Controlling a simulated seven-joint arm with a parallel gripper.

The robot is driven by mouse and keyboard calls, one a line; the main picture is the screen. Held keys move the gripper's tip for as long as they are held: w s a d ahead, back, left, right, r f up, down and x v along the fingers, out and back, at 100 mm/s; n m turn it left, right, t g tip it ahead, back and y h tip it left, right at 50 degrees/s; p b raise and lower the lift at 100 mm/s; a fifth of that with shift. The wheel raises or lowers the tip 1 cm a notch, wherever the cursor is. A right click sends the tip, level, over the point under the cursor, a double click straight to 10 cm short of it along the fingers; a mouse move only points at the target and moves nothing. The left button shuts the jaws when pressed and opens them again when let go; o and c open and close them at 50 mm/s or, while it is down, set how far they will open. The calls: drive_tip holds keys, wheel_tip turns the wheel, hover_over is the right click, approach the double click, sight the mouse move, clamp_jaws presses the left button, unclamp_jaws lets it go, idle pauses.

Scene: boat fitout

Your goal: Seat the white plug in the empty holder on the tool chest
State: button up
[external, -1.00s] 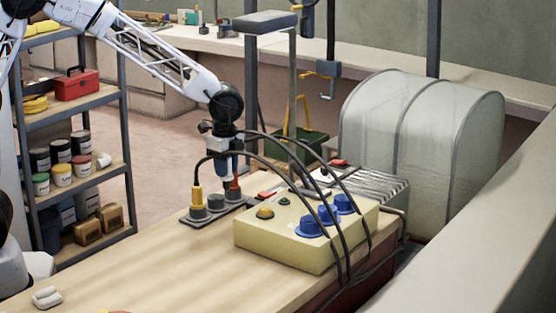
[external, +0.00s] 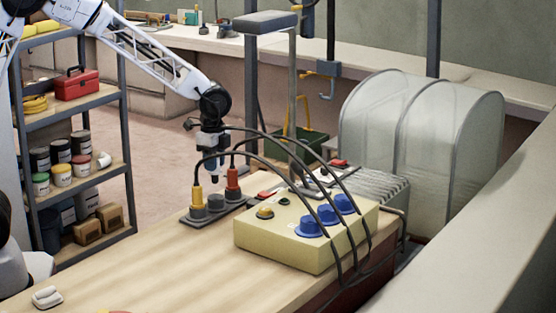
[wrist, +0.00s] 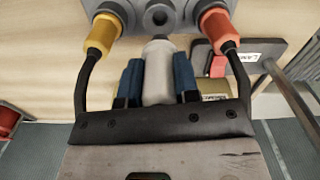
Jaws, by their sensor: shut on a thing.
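The white plug (wrist: 158,72) is held between the blue fingers of my gripper (wrist: 158,82), its nose pointing toward the holder. The grey holder (wrist: 183,14) shows an empty round socket (wrist: 159,18) between the yellow plug (wrist: 102,34) and the red plug (wrist: 219,30). In the external view my gripper (external: 211,168) points down above the middle of the holder strip (external: 193,222), with a gap between. The yellow plug (external: 197,200) and red plug (external: 233,183) stand upright in its ends. The white plug is mostly hidden there.
A cream control box (external: 290,248) with blue knobs stands right of the holder on the wooden top (external: 150,270). The top's left front is largely clear.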

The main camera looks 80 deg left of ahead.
drive_tip(key=shift+f, duration=0.2)
drive_tip(key=shift+f, duration=1.3)
drive_tip(key=shift+f, duration=2.15)
idle(1.9)
drive_tip(key=o, duration=1)
drive_tip(key=shift+o, duration=0.2)
drive_tip(key=shift+r, duration=3.9)
